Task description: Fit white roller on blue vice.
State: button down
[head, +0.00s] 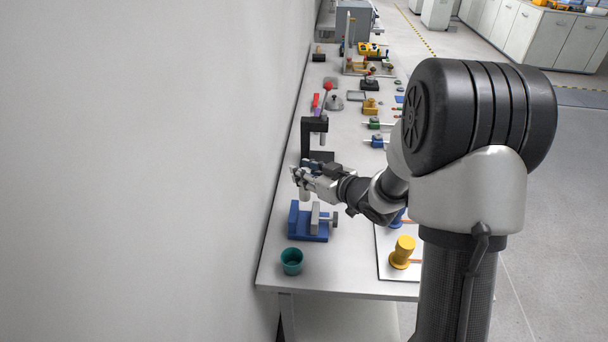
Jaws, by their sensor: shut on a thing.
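The blue vice (297,220) stands near the front end of the long table, with grey jaws (316,218) and a screw handle at its right. My gripper (299,178) is above and just behind the vice in the picture, shut on a small pale cylinder, which looks like the white roller (305,194). The roller hangs roughly upright below the fingers. Its upper part is hidden by the gripper. I cannot tell whether its lower end touches the vice; it appears close over the vice's back edge.
A teal cup (292,261) stands in front of the vice. A yellow part (402,252) stands on a white board at the right. A black press-like stand (314,140) is close behind my gripper. Several tools and parts fill the table further back. A wall runs along the left.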

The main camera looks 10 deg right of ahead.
aim_at(305, 200)
jog(key=shift+a+f+b, duration=0.15)
jog(key=shift+f+b, duration=1.35)
jog(key=shift+f, duration=0.2)
jog(key=shift+f+b, duration=0.3)
jog(key=shift+f, duration=0.05)
jog(key=shift+s+f+b, duration=0.1)
jog(key=shift+f+b, duration=2)
jog(key=shift+f, duration=0.95)
dwell(0.6)
jog(key=c, duration=1.2)
grip_release()
jog(key=shift+c, duration=0.2)
jog(key=shift+o, duration=0.3)
jog(key=o, duration=0.3)
jog(key=shift+o, duration=0.2)
